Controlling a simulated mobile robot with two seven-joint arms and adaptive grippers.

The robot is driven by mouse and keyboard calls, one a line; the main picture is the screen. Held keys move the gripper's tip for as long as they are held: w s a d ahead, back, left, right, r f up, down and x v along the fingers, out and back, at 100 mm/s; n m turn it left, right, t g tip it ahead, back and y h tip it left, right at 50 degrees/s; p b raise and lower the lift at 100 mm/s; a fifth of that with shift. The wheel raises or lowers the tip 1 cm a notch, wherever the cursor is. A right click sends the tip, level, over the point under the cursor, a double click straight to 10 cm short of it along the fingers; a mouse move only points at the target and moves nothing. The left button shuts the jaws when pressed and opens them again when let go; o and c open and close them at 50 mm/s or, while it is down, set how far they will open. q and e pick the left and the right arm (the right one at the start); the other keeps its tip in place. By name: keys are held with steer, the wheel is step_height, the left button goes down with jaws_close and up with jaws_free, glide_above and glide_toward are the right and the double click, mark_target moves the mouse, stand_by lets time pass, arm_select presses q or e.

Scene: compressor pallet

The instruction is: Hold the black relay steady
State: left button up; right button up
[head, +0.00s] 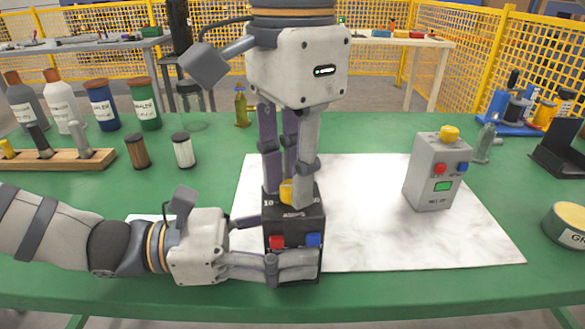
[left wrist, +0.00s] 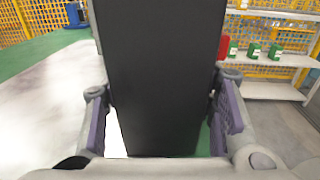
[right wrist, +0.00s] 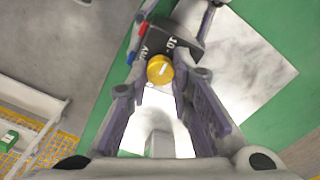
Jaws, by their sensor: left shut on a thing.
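The black relay (head: 295,222) stands upright near the front edge of the white mat, with a yellow knob (head: 287,191) on top and a red button (head: 277,241) and a blue button (head: 313,240) on its front. My left gripper (head: 294,264) is shut on its lower body, coming in from the left; in the left wrist view the dark body (left wrist: 160,80) fills the space between the fingers. My right gripper (head: 288,188) points down from above, its fingers open on either side of the knob. The knob also shows in the right wrist view (right wrist: 160,69).
A grey box (head: 436,172) with a yellow knob and coloured buttons stands on the white mat (head: 375,235) to the right. Several bottles and a wooden rack (head: 60,160) are at the left of the green table. A round tin (head: 566,225) is at the right edge.

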jaws_close()
steer(key=shift+m, duration=0.3)
steer(key=m, duration=0.3)
steer(key=shift+m, duration=0.3)
steer(key=m, duration=0.4)
steer(key=shift+m, duration=0.3)
steer(key=m, duration=0.4)
steer(key=shift+m, duration=2.4)
steer(key=o, duration=0.9)
jaws_free()
steer(key=shift+c, duration=0.2)
